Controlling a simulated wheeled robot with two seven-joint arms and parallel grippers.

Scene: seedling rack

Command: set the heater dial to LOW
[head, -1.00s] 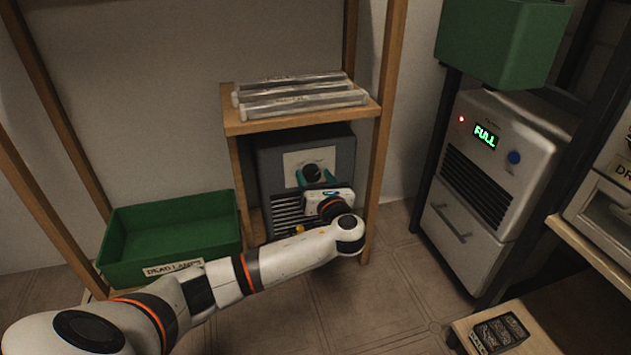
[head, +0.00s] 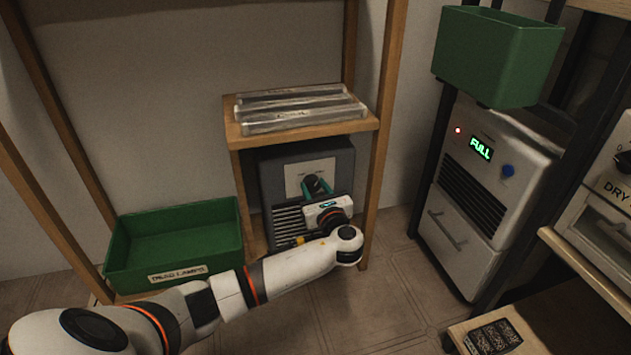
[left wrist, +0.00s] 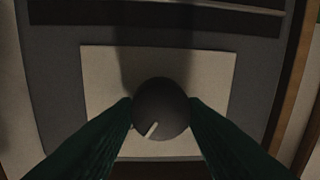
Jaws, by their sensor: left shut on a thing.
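The heater (head: 272,176) is a dark grey box with a slotted grille, under a small wooden shelf. Its dial (left wrist: 161,108) is a dark round knob on a pale plate (left wrist: 100,80). A light pointer line on the knob points down and slightly left in the left wrist view. No lettering on the plate is readable. My left gripper (head: 317,186) has green fingers, and in the left wrist view its fingertips (left wrist: 160,112) are shut on the dial from both sides. In the head view, the gripper mostly covers the dial. My right gripper is not in view.
Clear lamp tubes (head: 300,108) lie on the shelf (head: 250,137) above the heater. A green bin (head: 125,245) labelled for dead lamps stands left. At right are a white machine (head: 500,150) reading FULL and a raised green bin (head: 495,55).

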